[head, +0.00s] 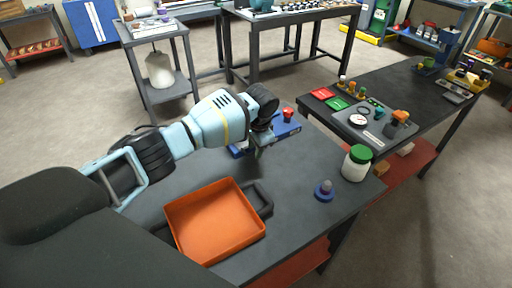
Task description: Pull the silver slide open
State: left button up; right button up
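A blue fixture (286,130) with a red knob (288,114) lies near the far edge of the dark table. My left arm comes in from the left, and its gripper (257,150) points down at the left part of this fixture. The wrist and fingers cover much of the fixture there. I cannot clearly pick out the silver slide; it may be behind or under the gripper. The fingers are small and dark, so I cannot tell whether they are open, shut or touching anything. My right gripper is not in view.
An orange tray (172,217) lies at the table's front, with a dark handle-like loop (267,197) at its right. A blue-based knob (325,190) and a white jar with a green lid (356,163) stand to the right. The table between them is clear.

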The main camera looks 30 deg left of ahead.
pick_arm(q)
jog(key=shift+f, duration=0.15)
jog(key=shift+c, duration=0.3)
grip_shut()
jog(key=shift+w, duration=0.1)
